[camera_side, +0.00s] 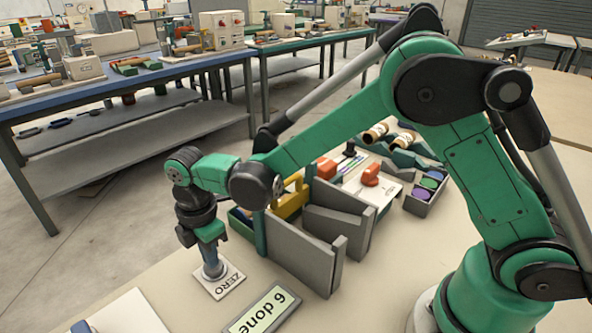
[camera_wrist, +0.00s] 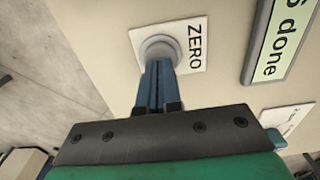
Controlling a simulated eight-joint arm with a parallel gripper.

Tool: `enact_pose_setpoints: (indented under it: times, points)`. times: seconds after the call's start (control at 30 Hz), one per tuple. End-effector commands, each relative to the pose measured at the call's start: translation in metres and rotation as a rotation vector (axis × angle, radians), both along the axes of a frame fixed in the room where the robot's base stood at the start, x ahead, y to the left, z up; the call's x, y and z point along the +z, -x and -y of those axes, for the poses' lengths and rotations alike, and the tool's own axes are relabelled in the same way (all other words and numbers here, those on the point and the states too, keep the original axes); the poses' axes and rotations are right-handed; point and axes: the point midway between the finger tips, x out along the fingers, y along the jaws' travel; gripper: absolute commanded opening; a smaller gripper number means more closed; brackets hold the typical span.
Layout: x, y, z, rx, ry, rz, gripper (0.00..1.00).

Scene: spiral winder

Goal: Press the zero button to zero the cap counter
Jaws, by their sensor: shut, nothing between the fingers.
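The zero button (camera_wrist: 158,44) is a round grey knob on a white plate (camera_side: 229,287) lettered ZERO. My gripper (camera_wrist: 158,64) is shut and empty, its blue fingers together and pointing down at the button. In the wrist view the fingertips overlap the near edge of the button. In the side view my gripper (camera_side: 213,275) stands over the plate and hides most of the button. The tips look at or just above it; I cannot tell whether it is pressed in. The cap counter (camera_side: 262,312) has a pale green display reading "6 done", also partly in the wrist view (camera_wrist: 277,40).
Grey upright panels (camera_side: 301,258) stand right of my gripper. Behind them are a yellow part (camera_side: 290,203), a white board with an orange knob (camera_side: 370,175) and a bin of coloured caps (camera_side: 429,184). A white panel (camera_side: 128,316) lies at the front left.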

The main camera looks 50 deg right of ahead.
Motion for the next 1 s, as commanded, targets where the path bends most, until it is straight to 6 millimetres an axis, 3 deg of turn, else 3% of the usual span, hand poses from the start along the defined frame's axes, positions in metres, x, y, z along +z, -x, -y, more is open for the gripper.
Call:
enact_pose_setpoints:
  times: [0.37,0.63,1.0]
  points:
    - [-0.003,0.0,0.0,0.0,0.0,0.0,0.0]
    - [-0.023,0.0,0.0,0.001,0.0,0.0,0.0]
    - [-0.017,-0.001,0.0,0.001,-0.002,0.003,0.0]
